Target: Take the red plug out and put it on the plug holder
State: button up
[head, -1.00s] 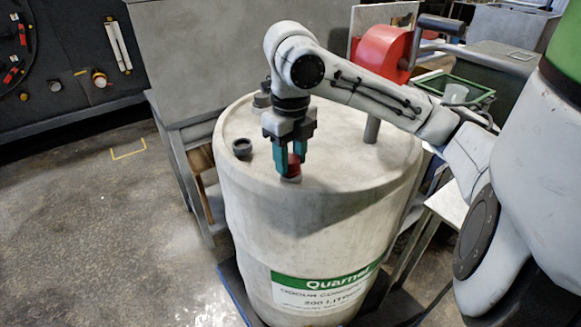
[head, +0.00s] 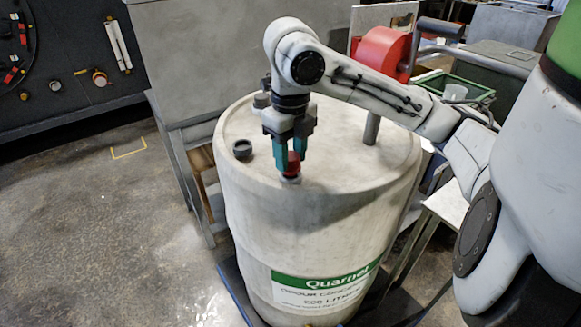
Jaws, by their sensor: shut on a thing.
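The red plug (head: 293,164) is at the front part of the top of the white drum (head: 350,170), at a small pale fitting. My gripper (head: 290,165) points straight down over it, with its teal fingers shut on the plug's sides. The plug's lower end is at or just above the fitting; I cannot tell whether it is still seated. A dark round cup-like piece (head: 242,149) sits on the drum top to the left of my gripper. I cannot tell for certain which piece is the plug holder.
A grey upright pipe (head: 372,128) rises from the drum top on the right, near my forearm. A red cylinder (head: 384,50) stands behind my arm. A grey cabinet (head: 210,60) stands behind the drum. The floor (head: 90,240) at left is clear.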

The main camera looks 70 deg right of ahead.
jog(key=shift+r+p, duration=1.85)
jog(key=shift+r, duration=0.45)
jog(key=shift+f, duration=0.1)
